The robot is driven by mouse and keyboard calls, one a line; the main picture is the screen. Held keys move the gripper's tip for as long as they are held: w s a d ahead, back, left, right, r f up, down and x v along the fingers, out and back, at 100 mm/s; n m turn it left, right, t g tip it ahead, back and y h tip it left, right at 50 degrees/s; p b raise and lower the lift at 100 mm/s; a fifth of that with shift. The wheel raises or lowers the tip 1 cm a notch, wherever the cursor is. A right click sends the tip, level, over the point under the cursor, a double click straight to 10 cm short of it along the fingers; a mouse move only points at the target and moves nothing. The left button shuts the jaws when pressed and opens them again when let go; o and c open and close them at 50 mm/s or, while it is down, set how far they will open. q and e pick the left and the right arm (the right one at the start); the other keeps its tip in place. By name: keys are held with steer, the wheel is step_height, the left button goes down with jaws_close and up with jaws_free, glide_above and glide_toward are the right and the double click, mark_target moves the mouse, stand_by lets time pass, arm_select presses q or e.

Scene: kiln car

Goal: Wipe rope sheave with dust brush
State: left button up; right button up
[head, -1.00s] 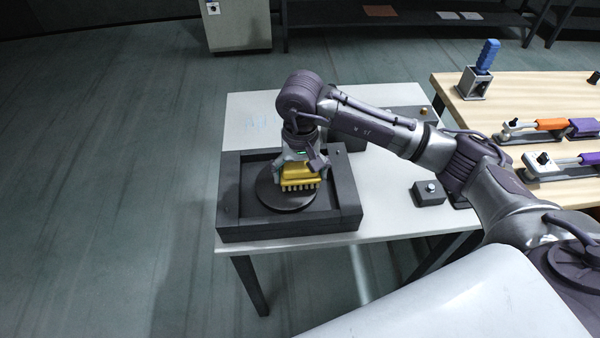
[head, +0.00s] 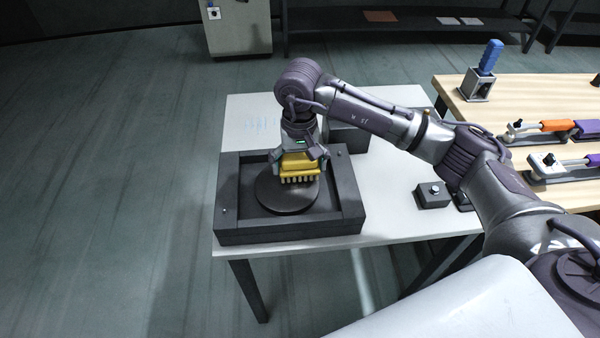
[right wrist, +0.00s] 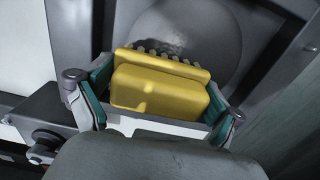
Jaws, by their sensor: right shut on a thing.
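The dust brush (head: 299,165) is yellow with a row of pale bristle tufts along its lower edge. My right gripper (head: 301,158) is shut on it and points down. The rope sheave (head: 286,198) is a dark round disc lying flat in a dark square tray (head: 290,229). The brush is over the disc's upper right part; the bristles look to be at its surface, but contact is hard to tell. The right wrist view shows the brush (right wrist: 158,88) between both fingers, with the disc (right wrist: 205,45) beyond it and a darker mottled patch near the bristles. My left gripper is not in view.
The tray sits on a white table (head: 395,217). A dark box (head: 347,139) stands behind it, and a small block with a knob (head: 432,194) lies to the right. A wooden table (head: 520,110) at right holds a blue-handled tool (head: 487,61) and orange and purple tools.

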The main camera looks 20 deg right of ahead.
mark_target(301, 198)
steer(key=shift+r, duration=0.1)
steer(key=shift+f+b, duration=0.9)
steer(key=shift+f, duration=0.1)
stand_by(1.3)
steer(key=shift+s, duration=0.1)
steer(key=shift+s+a, duration=0.2)
steer(key=shift+s, duration=0.45)
steer(key=shift+s+a, duration=0.15)
steer(key=shift+s, duration=0.45)
steer(key=shift+s+a, duration=0.2)
steer(key=shift+s, duration=0.45)
steer(key=shift+s+a, duration=0.15)
steer(key=shift+s, duration=0.45)
steer(key=shift+w, duration=0.15)
